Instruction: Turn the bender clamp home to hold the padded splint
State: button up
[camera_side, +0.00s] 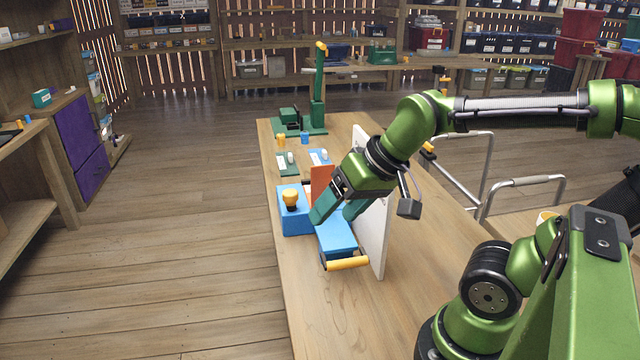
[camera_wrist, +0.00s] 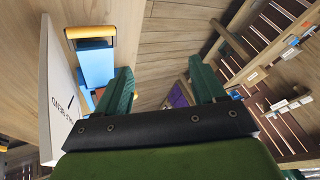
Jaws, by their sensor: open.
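The blue bender (camera_side: 337,237) stands on the wooden table, with a yellow bar handle (camera_side: 347,263) at its near end. A blue block (camera_side: 291,217) at its left carries a yellow knob (camera_side: 291,197), which may be the clamp. My gripper (camera_side: 337,212) is open, its two teal fingers just above the bender, between an orange-red plate and a white board. In the wrist view the fingers (camera_wrist: 163,80) are wide apart with nothing between them; the bender (camera_wrist: 97,66) and its yellow handle (camera_wrist: 90,32) lie left of them. I cannot make out the padded splint.
The upright white board (camera_side: 374,225) stands close along the bender's right side; lettering shows on it in the wrist view (camera_wrist: 58,95). The orange-red plate (camera_side: 321,181) rises behind. A green press (camera_side: 318,112) and small parts sit at the far end. The near table is clear.

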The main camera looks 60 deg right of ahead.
jog(key=w+d+r+n+g+h, duration=0.1)
jog(key=w+d, duration=0.2)
jog(key=w, duration=0.3)
jog(key=w+d+r+n+g, duration=0.1)
jog(key=w+d+g, duration=0.15)
jog(key=w, duration=0.35)
jog(key=r+n+g, duration=0.1)
jog(key=n+g, duration=0.2)
jog(key=n, duration=0.6)
send_over(291, 192)
jog(key=shift+h, duration=0.4)
notch_tip(291, 192, down, 16)
jog(key=c, duration=1)
jog(key=shift+c, duration=0.2)
